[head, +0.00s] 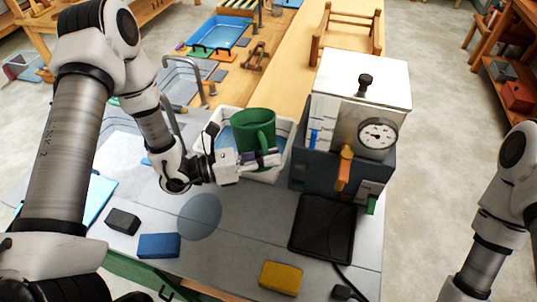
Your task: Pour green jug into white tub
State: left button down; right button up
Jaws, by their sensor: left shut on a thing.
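The green jug (251,126) is upright or close to it in the head view, with its handle toward me. My left gripper (262,158) is shut on the jug at its handle side. The white tub (285,160) is behind and below the jug, and the jug and gripper hide much of it. A blue patch shows inside the tub. I cannot tell whether the jug touches the tub. My right arm shows at the right edge, but its gripper is out of view.
A white-topped box with a dial (360,110) stands close right of the tub. A black tray (322,228) lies in front of it. A blue block (159,246), a black block (122,222) and a yellow block (281,277) lie on the near table. A metal tap (186,75) rises behind left.

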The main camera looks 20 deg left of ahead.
aim_at(264, 149)
pick_arm(q)
jog(key=shift+r, duration=0.3)
jog(key=shift+r+n+p, duration=0.6)
jog(key=shift+r+n, duration=0.2)
jog(key=shift+r, duration=0.2)
jog(key=shift+w+r, duration=0.1)
jog(key=shift+a+r, duration=0.1)
jog(key=shift+w+a+r+n+t+p, duration=0.15)
jog(key=shift+w+a+r+n+p, duration=0.3)
jog(key=shift+r+n+p, duration=0.7)
jog(key=shift+w+a+r+n+t+p, duration=0.25)
jog(key=shift+w+r+n+p, duration=0.4)
jog(key=shift+r, duration=0.7)
jog(key=shift+w+a+r+n+t+p, duration=0.1)
jog(key=shift+w+a+r+n+p, duration=0.25)
jog(key=shift+r+n+p, duration=0.8)
jog(key=shift+w+a+r+n, duration=0.2)
jog(key=shift+w+r+n, duration=0.05)
jog(key=shift+r+n, duration=0.45)
jog(key=shift+r, duration=0.2)
jog(key=shift+w+a+r+n, duration=0.15)
jog(key=shift+w+n, duration=0.1)
